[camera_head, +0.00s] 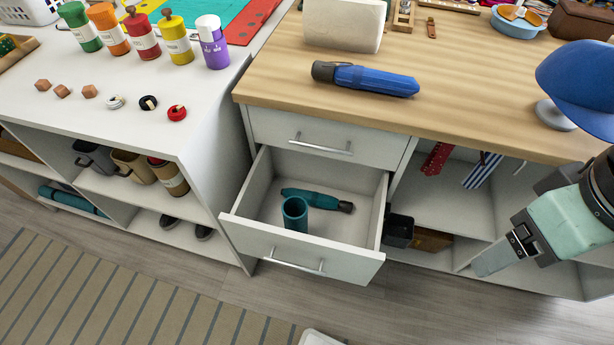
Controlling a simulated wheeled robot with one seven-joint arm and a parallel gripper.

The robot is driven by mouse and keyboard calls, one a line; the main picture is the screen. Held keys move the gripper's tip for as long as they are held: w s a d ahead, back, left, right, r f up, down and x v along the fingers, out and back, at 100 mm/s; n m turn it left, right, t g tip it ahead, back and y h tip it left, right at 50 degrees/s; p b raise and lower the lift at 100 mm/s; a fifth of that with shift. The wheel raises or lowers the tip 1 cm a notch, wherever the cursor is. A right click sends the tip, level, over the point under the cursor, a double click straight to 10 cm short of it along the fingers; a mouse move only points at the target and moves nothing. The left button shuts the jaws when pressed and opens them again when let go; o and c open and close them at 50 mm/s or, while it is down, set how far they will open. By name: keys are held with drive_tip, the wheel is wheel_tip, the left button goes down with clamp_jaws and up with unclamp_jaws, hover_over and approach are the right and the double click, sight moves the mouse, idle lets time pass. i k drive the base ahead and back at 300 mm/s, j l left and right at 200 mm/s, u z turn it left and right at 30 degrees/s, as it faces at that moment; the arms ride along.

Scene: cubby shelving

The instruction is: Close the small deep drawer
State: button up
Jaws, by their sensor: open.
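The deep drawer (270,243) is the lower one of two under the wooden counter. It is pulled well out and has a pale front with a metal bar handle (297,264). Inside it are an upright teal cup (295,213) and a teal folded umbrella (322,199) lying behind the cup. The shallower drawer (325,136) above it is shut. My gripper (497,258) is at the right, in front of the open shelves. It is open, well apart from the drawer, and nothing shows in it; its fingers are only partly visible.
A blue umbrella (365,79) lies on the wooden counter (450,100). A blue cap (580,80) on a stand is at the right, near my arm. A white cubby shelf (215,130) adjoins the drawers at left. The floor (420,305) before the drawer is mostly clear.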

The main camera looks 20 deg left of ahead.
sight(339, 244)
drive_tip(key=i+j+u, duration=0.1)
drive_tip(key=u, duration=1.2)
